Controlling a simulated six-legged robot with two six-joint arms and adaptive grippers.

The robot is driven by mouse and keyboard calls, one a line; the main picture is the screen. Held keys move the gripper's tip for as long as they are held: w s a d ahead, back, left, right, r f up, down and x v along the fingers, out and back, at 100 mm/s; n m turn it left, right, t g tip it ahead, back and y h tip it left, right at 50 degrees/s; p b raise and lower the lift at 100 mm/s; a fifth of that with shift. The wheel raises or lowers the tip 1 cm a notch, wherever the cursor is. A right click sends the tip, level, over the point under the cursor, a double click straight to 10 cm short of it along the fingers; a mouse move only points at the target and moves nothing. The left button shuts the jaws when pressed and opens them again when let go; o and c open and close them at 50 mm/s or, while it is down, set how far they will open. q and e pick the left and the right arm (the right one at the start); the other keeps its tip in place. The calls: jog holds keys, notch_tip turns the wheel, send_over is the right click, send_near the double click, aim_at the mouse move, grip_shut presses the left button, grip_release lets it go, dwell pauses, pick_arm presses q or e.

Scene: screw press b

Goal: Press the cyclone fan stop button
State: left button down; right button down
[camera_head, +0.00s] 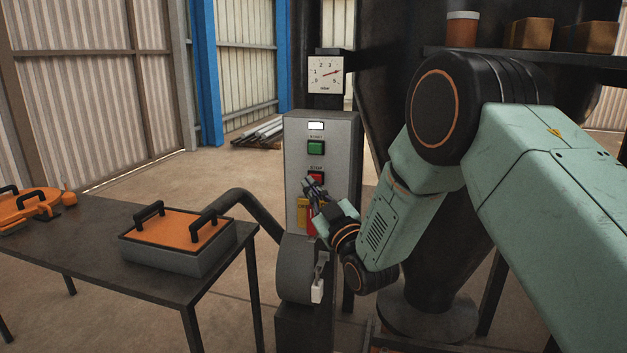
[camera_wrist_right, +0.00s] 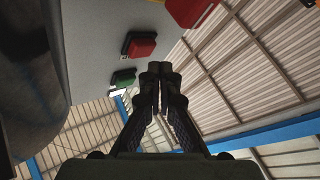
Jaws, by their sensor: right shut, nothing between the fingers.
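A grey control box (camera_head: 300,130) stands upright in the middle of the head view. It bears a green start button (camera_head: 315,147) and, below it, the red stop button (camera_head: 317,176), partly covered by my right gripper. My right gripper (camera_head: 308,183) is shut and empty, its fingertips just in front of the stop button's lower left. In the right wrist view the red stop button (camera_wrist_right: 140,45) and green button (camera_wrist_right: 123,78) lie left of the shut fingertips (camera_wrist_right: 160,69), with a visible gap. My left gripper is out of view.
A red and yellow switch (camera_head: 303,214) sits low on the box, beside my gripper. A gauge (camera_head: 326,74) is above the box. A dark table (camera_head: 90,240) with an orange-lidded box (camera_head: 175,232) stands at left. A dark hose (camera_head: 255,208) runs to the machine.

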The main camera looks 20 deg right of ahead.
jog(key=shift+d, duration=0.15)
dwell(0.4)
jog(key=shift+w+d, duration=0.2)
jog(key=shift+w, duration=0.2)
jog(key=shift+w+d+b, duration=0.2)
jog(key=shift+w+b, duration=0.15)
dwell(0.9)
jog(key=shift+s, duration=0.1)
jog(key=shift+s+a, duration=0.45)
jog(key=shift+s, duration=0.2)
